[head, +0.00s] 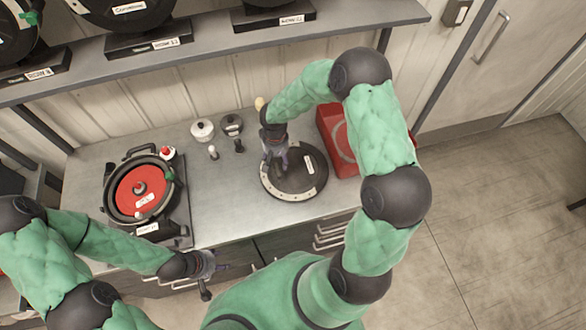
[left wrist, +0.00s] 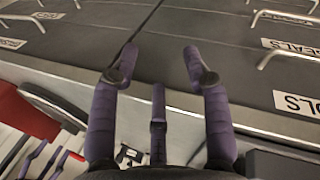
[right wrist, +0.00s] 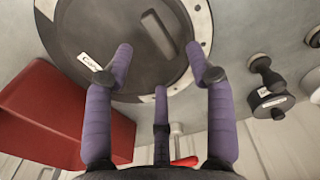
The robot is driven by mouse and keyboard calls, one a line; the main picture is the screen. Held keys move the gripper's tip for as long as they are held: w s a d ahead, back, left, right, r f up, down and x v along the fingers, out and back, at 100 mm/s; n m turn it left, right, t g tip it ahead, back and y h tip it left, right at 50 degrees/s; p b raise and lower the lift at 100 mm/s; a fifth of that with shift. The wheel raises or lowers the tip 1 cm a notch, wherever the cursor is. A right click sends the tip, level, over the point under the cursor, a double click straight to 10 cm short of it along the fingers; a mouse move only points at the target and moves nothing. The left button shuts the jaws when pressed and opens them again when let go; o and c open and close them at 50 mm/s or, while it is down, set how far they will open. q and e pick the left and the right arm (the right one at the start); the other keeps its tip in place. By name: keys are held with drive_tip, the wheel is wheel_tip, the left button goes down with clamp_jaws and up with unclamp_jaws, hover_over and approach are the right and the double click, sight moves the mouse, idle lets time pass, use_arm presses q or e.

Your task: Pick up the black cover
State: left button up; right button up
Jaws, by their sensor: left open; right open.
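The black cover (head: 292,177) is a round dark disc with a pale metal rim section and a small white label. It lies flat on the metal table, right of the middle. It also shows in the right wrist view (right wrist: 100,28), with a raised grip on its face. My right gripper (head: 277,160) is open above the cover's far left part, its fingers (right wrist: 158,65) pointing at it; contact cannot be told. My left gripper (head: 212,265) is open and empty in front of the table's front edge, facing drawer fronts in the left wrist view (left wrist: 158,65).
A red box (head: 336,142) stands right of the cover, close to it. A seed meter with a red disc (head: 139,190) sits at the table's left. Small white (head: 203,131) and black (head: 232,124) knobbed parts stand at the back. The table's middle is clear.

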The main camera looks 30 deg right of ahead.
sight(279, 169)
drive_tip(key=f, duration=0.4)
drive_tip(key=shift+s+f, duration=0.25)
drive_tip(key=shift+f, duration=0.65)
clamp_jaws()
